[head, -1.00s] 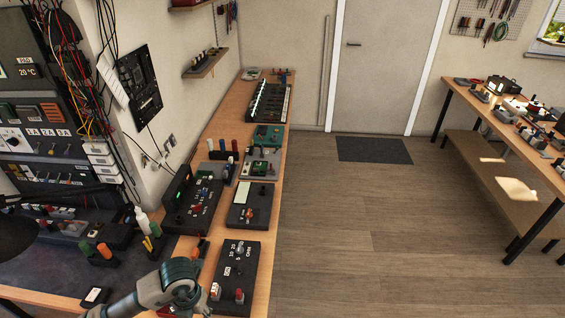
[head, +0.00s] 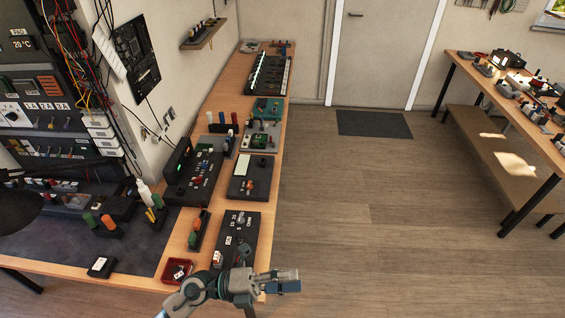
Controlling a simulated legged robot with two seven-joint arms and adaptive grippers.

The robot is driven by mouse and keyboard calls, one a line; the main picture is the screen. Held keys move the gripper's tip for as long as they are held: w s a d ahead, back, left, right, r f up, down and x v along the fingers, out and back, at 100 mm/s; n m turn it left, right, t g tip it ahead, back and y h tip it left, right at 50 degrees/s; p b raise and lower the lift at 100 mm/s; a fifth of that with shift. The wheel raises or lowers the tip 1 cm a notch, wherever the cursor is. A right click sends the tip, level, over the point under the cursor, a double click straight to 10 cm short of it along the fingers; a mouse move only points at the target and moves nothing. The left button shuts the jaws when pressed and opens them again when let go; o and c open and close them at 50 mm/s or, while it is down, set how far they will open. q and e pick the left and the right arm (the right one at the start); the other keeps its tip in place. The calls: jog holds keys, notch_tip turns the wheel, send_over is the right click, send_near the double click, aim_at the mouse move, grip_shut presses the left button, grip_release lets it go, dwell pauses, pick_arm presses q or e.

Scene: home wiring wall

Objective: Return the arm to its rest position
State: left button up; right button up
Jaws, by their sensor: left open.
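My left arm comes in at the bottom of the head view. Its gripper (head: 284,281) points to the right at the near right corner of the wooden workbench (head: 262,202). The gripper is open, and I see nothing between its fingers. It shows in front of the near end of the black box with dials (head: 238,236); I cannot tell the gap between them. My right gripper is not in view.
A small red tray (head: 177,270) lies left of my wrist. Black device boxes (head: 252,176) line the bench going back. A wiring panel (head: 45,110) stands at the left. Open floor (head: 370,235) lies right of the bench, with a second bench (head: 500,120) beyond.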

pick_arm(q)
jog(key=w+a+r+n+t+y, duration=0.1)
jog(key=w+a+n+t+y, duration=0.85)
jog(key=n+t, duration=1.15)
jog(key=w+a+f+n+g+y, duration=0.1)
jog(key=a+f+n+g+y, duration=0.2)
jog(key=a+f+n+y, duration=0.45)
jog(key=a+f+n+g+y, duration=0.3)
jog(key=a+f+n, duration=0.15)
jog(key=f, duration=0.55)
jog(key=s+a+f+g, duration=0.1)
jog(key=s+f+g, duration=1)
jog(key=s+f, duration=0.75)
jog(key=s+f+g, duration=0.1)
jog(key=s+f, duration=0.1)
jog(key=f, duration=1)
jog(key=s+f+g, duration=0.1)
jog(key=s+f, duration=0.1)
jog(key=f, duration=1.1)
jog(key=s+a+f, duration=0.2)
jog(key=s+f, duration=1)
jog(key=f, duration=0.1)
jog(key=shift+f+g, duration=0.2)
jog(key=shift+g, duration=0.2)
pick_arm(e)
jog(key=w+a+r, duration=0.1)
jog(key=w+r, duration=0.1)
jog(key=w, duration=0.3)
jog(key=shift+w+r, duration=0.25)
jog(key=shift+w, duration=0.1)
